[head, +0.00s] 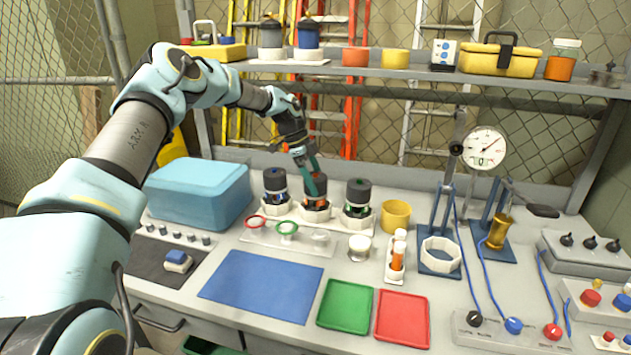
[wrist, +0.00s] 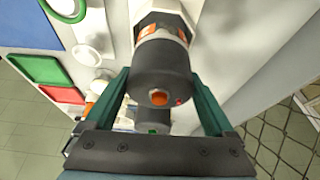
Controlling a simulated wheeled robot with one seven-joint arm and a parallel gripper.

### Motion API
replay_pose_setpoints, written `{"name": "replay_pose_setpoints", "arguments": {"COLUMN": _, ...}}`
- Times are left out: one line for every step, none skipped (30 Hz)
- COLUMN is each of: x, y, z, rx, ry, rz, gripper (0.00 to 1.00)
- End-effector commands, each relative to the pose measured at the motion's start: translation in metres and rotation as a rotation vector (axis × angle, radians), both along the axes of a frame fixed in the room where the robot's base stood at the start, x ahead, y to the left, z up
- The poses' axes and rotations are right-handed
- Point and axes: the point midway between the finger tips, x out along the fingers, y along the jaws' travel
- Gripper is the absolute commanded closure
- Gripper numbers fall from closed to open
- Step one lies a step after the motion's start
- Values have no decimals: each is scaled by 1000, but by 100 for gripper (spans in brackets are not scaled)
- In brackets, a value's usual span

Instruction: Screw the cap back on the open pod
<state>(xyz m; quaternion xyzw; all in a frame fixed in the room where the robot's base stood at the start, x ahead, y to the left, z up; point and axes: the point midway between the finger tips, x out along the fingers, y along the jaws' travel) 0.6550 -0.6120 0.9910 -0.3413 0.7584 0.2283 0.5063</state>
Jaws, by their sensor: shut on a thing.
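Three pods with dark caps stand in white holders on the bench: a blue-marked pod (head: 275,187) at left, an orange-marked pod (head: 316,204) in the middle, and a green-marked pod (head: 357,198) at right. My gripper (head: 312,182) is shut on the dark cap of the middle pod. In the wrist view, my gripper (wrist: 160,82) has a teal finger on each side of that dark cap (wrist: 152,78), which has an orange centre dot. The cap sits over the pod's orange and white body (wrist: 160,28). I cannot tell how tightly it is seated.
A blue box (head: 198,190) stands left of the pods. Red and green rings (head: 287,228) lie in front on a pale tray. The blue mat (head: 262,285) is clear.

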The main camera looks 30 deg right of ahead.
Motion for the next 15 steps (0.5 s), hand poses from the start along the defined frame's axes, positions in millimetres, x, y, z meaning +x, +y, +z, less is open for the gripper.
{"name": "replay_pose_setpoints", "arguments": {"x": 0, "y": 0, "z": 0, "rx": 0, "ry": -1, "rz": 1, "gripper": 60}}
{"name": "replay_pose_setpoints", "arguments": {"x": 0, "y": 0, "z": 0, "rx": 0, "ry": -1, "rz": 1, "gripper": 60}}
{"name": "replay_pose_setpoints", "arguments": {"x": 0, "y": 0, "z": 0, "rx": 0, "ry": -1, "rz": 3, "gripper": 60}}
{"name": "replay_pose_setpoints", "arguments": {"x": 0, "y": 0, "z": 0, "rx": 0, "ry": -1, "rz": 3, "gripper": 8}}
{"name": "replay_pose_setpoints", "arguments": {"x": 0, "y": 0, "z": 0, "rx": 0, "ry": -1, "rz": 3, "gripper": 5}}
{"name": "replay_pose_setpoints", "arguments": {"x": 0, "y": 0, "z": 0, "rx": 0, "ry": -1, "rz": 3, "gripper": 0}}
{"name": "replay_pose_setpoints", "arguments": {"x": 0, "y": 0, "z": 0, "rx": 0, "ry": -1, "rz": 4, "gripper": 0}}
{"name": "replay_pose_setpoints", "arguments": {"x": 0, "y": 0, "z": 0, "rx": 0, "ry": -1, "rz": 4, "gripper": 0}}
{"name": "replay_pose_setpoints", "arguments": {"x": 0, "y": 0, "z": 0, "rx": 0, "ry": -1, "rz": 4, "gripper": 0}}
{"name": "replay_pose_setpoints", "arguments": {"x": 0, "y": 0, "z": 0, "rx": 0, "ry": -1, "rz": 4, "gripper": 0}}
{"name": "replay_pose_setpoints", "arguments": {"x": 0, "y": 0, "z": 0, "rx": 0, "ry": -1, "rz": 4, "gripper": 0}}
{"name": "replay_pose_setpoints", "arguments": {"x": 0, "y": 0, "z": 0, "rx": 0, "ry": -1, "rz": 4, "gripper": 0}}
{"name": "replay_pose_setpoints", "arguments": {"x": 0, "y": 0, "z": 0, "rx": 0, "ry": -1, "rz": 4, "gripper": 0}}
{"name": "replay_pose_setpoints", "arguments": {"x": 1, "y": 0, "z": 1, "rx": 0, "ry": -2, "rz": 5, "gripper": 0}}
{"name": "replay_pose_setpoints", "arguments": {"x": 1, "y": 1, "z": 2, "rx": 0, "ry": -2, "rz": 5, "gripper": 0}}
